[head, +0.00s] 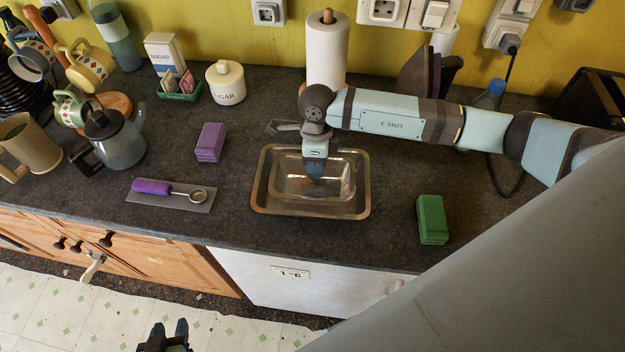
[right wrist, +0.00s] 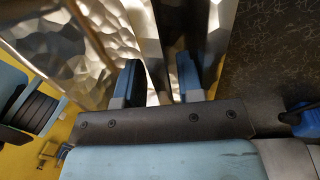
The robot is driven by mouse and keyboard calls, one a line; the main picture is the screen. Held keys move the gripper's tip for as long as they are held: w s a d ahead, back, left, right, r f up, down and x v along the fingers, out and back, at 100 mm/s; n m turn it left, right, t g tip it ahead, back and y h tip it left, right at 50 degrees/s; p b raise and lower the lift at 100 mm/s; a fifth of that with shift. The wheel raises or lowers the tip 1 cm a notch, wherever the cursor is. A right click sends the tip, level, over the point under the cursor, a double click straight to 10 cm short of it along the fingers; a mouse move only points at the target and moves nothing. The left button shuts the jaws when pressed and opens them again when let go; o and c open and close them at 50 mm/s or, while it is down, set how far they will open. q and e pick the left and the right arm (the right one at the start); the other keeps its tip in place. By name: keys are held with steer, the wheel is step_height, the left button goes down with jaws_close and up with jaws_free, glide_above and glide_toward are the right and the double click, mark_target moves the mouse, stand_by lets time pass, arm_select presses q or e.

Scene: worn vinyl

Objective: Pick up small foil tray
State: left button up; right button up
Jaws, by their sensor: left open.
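The small foil tray (head: 340,182) sits inside a larger shiny metal tray (head: 262,205) on the dark worktop. My right gripper (head: 315,172) points down at the small tray from above and hides part of it. In the right wrist view my right gripper (right wrist: 158,78) has its two blue fingers apart, with crinkled metal wall (right wrist: 148,45) between them. Whether the fingers touch that wall is unclear. My left gripper (head: 169,332) is open and empty at the bottom of the head view, low in front of the cabinets.
A green sponge (head: 432,219) lies right of the trays. A purple sponge (head: 210,142) and a grey mat (head: 171,196) with a purple-handled scoop lie left. A paper towel roll (head: 327,48) and sugar jar (head: 226,84) stand behind. The worktop's front edge is clear.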

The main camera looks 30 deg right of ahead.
steer(key=shift+s+a+f, duration=0.1)
steer(key=shift+f, duration=0.55)
jaws_close()
